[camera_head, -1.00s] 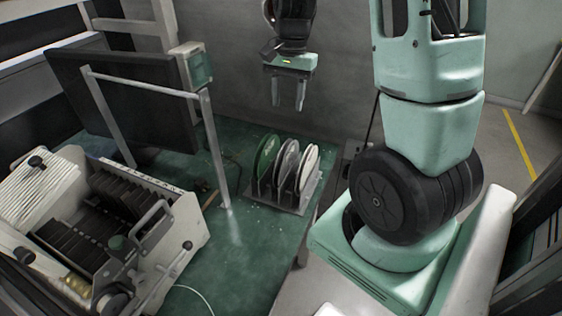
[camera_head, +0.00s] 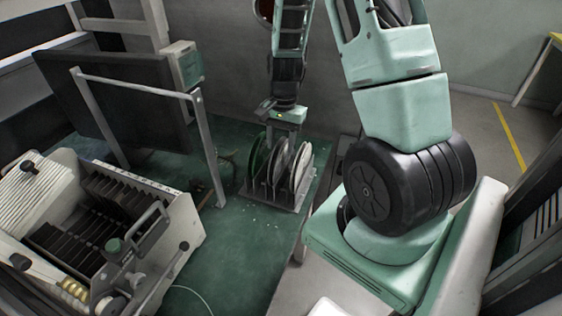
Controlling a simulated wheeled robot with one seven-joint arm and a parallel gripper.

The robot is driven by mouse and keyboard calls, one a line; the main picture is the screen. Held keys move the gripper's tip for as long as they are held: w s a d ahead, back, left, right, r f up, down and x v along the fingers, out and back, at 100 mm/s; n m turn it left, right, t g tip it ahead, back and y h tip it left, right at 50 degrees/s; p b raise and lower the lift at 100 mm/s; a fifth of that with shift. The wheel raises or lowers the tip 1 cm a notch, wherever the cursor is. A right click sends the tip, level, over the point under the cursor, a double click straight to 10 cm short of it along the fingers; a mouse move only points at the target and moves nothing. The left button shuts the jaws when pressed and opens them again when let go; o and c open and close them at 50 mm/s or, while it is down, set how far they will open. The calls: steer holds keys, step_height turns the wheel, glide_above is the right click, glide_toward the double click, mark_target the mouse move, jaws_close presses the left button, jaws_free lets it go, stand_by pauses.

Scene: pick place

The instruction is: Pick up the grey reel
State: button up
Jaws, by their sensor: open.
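The grey reel (camera_head: 278,170) stands upright in the middle of a rack (camera_head: 288,205), between a green reel (camera_head: 258,158) at left and a white reel (camera_head: 302,166) at right. My gripper (camera_head: 282,140) is open and points straight down at the top of the grey reel. Its fingers are at the height of the reel tops. I cannot tell whether they straddle the grey reel or touch it. The fingers partly hide the tops of the reels.
The rack stands on a green table (camera_head: 235,255). A metal frame with a dark panel (camera_head: 125,100) is left of the rack. A white machine with dark slots (camera_head: 100,225) fills the near left. The table between machine and rack is mostly clear.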

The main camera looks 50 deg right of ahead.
mark_target(281, 153)
step_height(281, 153, down, 4)
steer(key=shift+a, duration=0.15)
jaws_close()
steer(key=shift+r, duration=0.1)
